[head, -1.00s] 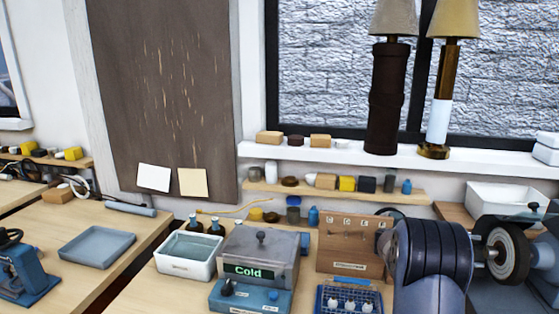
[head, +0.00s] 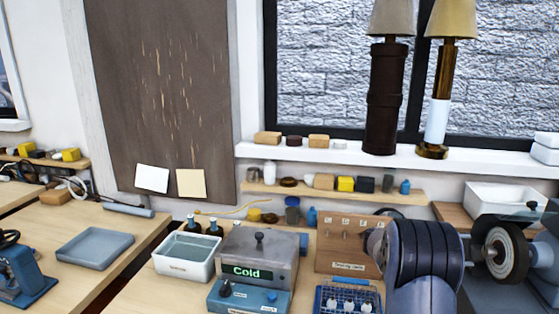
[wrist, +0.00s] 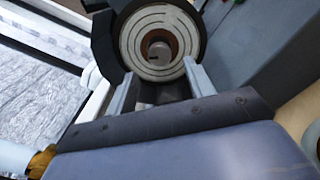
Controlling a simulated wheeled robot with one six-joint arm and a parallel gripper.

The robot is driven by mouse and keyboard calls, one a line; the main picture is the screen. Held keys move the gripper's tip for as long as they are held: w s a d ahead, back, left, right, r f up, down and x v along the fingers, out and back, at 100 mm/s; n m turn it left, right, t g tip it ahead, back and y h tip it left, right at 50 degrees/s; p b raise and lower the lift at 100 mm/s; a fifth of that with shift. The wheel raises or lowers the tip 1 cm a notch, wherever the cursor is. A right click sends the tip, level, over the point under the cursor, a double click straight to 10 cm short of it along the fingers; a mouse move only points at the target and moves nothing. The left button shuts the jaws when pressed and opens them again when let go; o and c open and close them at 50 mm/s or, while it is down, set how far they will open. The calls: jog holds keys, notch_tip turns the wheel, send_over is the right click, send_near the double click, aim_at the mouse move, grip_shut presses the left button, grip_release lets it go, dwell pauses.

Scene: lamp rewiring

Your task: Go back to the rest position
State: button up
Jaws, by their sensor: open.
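My gripper (wrist: 159,68) is open and empty in the wrist view. Its two grey fingers stand apart, with a round layered wheel (wrist: 160,45) showing beyond and between them. I cannot tell the distance from the fingertips to the wheel. In the head view my dark ribbed arm link rises at the lower right, and the gripper itself is not made out there. The grinder-like wheel also shows in the head view (head: 502,251), just right of my arm.
Two lamps, one dark (head: 385,100) and one brass and white (head: 438,110), stand on the white windowsill (head: 340,152). A box reading "Cold" (head: 258,255), a white basin (head: 183,266) and a wooden box (head: 345,258) crowd the bench left of my arm. A blue-grey tray (head: 95,248) lies farther left.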

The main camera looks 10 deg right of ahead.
aim_at(484, 252)
jog(key=v, duration=0.6)
jog(key=p+x, duration=0.1)
jog(key=x, duration=0.9)
jog(key=shift+s+d+r+p, duration=0.1)
jog(key=shift+d+r+p, duration=0.05)
jog(key=shift+d+p, duration=0.15)
jog(key=shift+f+m+b, duration=0.3)
jog(key=shift+f+b, duration=0.05)
jog(key=shift+b, duration=0.15)
jog(key=m+b, duration=0.1)
jog(key=m, duration=0.1)
jog(key=shift+a+r+m+b, duration=0.1)
jog(key=shift+m+b, duration=0.25)
jog(key=shift+m, duration=0.05)
jog(key=m+b, duration=0.2)
jog(key=m, duration=0.2)
jog(key=shift+r, duration=0.1)
jog(key=m+b, duration=0.1)
jog(key=m, duration=0.3)
jog(key=shift+r+m, duration=0.1)
jog(key=shift+m, duration=0.2)
jog(key=m+p, duration=0.1)
jog(key=m, duration=0.4)
jog(key=shift+r+m, duration=0.15)
jog(key=shift+m, duration=0.25)
jog(key=m+p, duration=0.4)
jog(key=shift+r, duration=0.1)
jog(key=shift+m+p, duration=0.5)
jog(key=shift+m, duration=0.1)
